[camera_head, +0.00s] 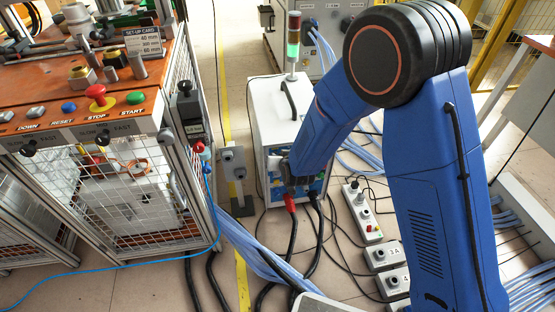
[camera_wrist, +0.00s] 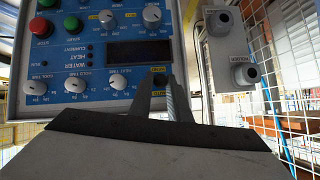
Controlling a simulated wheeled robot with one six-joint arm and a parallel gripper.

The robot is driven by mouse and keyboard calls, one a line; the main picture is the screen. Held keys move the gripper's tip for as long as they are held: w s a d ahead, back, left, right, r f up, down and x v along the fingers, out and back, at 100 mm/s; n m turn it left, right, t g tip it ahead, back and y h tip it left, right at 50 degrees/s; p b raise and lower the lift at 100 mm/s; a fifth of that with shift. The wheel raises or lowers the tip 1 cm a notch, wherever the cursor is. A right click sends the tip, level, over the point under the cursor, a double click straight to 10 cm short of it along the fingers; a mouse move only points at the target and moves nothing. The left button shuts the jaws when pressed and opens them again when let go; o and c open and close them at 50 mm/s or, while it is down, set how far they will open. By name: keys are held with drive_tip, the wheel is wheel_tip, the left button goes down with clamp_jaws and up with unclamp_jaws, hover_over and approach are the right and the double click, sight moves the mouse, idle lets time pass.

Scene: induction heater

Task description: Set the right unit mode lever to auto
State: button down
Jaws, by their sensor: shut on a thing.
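The white heater unit (camera_head: 275,105) with a signal tower stands in the middle of the head view. Its blue control panel (camera_wrist: 95,50) fills the upper left of the wrist view. My gripper (camera_wrist: 162,82) reaches to the panel's lower right, its two fingers close together around a small dark lever (camera_wrist: 160,81) between yellow labels. The fingers are shut on it. Its exact position is too small and covered to tell. In the head view my blue arm hides part of the unit, and my gripper is mostly hidden there.
A grey box with round buttons (camera_wrist: 229,50) stands close right of the panel, beside a wire mesh fence (camera_wrist: 290,70). Red and black cables (camera_head: 291,225) leave the unit's front. A caged workbench (camera_head: 110,190) stands left. Power strips (camera_head: 362,212) lie right.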

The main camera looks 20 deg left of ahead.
drive_tip(key=shift+w+a+r+g+h, duration=0.1)
drive_tip(key=shift+r+g+h, duration=0.2)
drive_tip(key=shift+g, duration=0.25)
drive_tip(key=shift+w+a+r+g+h, duration=0.1)
drive_tip(key=shift+r+g+h, duration=0.15)
drive_tip(key=shift+g, duration=0.3)
drive_tip(key=shift+g+h, duration=0.25)
drive_tip(key=shift+g, duration=0.05)
drive_tip(key=c, duration=1.9)
unclamp_jaws()
drive_tip(key=shift+w, duration=0.1)
drive_tip(key=shift+v, duration=8.65)
